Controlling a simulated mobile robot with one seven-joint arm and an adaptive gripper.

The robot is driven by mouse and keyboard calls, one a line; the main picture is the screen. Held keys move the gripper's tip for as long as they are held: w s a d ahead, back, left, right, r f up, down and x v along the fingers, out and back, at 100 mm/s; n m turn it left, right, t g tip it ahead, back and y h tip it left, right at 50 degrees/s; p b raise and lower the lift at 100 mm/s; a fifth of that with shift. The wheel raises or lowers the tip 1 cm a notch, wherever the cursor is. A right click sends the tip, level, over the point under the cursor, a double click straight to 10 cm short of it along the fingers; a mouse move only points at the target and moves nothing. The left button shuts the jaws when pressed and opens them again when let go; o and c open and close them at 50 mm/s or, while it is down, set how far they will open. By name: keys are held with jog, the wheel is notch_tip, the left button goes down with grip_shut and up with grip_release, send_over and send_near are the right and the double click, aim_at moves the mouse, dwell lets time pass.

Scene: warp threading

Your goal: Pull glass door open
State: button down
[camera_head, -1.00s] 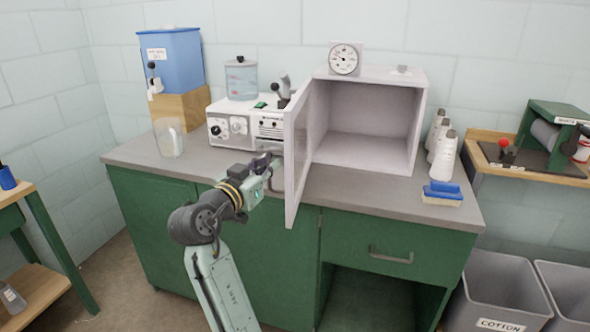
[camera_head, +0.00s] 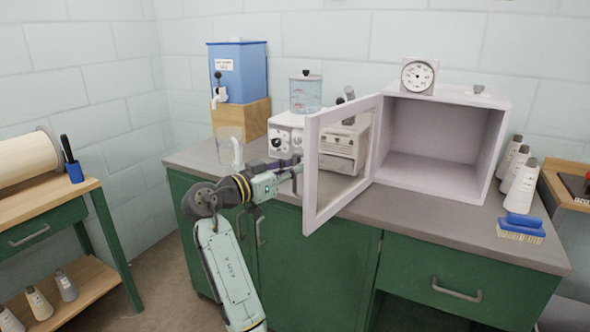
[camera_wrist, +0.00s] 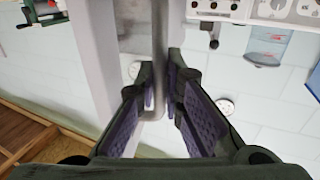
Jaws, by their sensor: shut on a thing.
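The glass door (camera_head: 312,190) has a pale frame and a clear pane. It stands wide open, hinged at the left side of the white cabinet (camera_head: 505,145), and sticks out toward me over the counter's front edge. My gripper (camera_head: 297,168) is at the door's outer left face, near its free edge. In the wrist view, the fingers of my gripper (camera_wrist: 160,88) are on both sides of the grey door handle (camera_wrist: 159,45) and shut on it. The door's frame (camera_wrist: 92,50) runs along the left of that view. The cabinet's inside looks empty.
Behind the door stand a white control unit (camera_head: 285,143) and a clear jar (camera_head: 305,94). A glass beaker (camera_head: 230,148) is left on the counter. White bottles (camera_head: 520,185) and a blue brush (camera_head: 521,226) are at the right. Floor is free left of the green counter.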

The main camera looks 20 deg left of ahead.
jog(key=c, duration=2)
grip_release()
jog(key=shift+o, duration=0.2)
jog(key=v, duration=1.2)
jog(key=shift+w, duration=0.1)
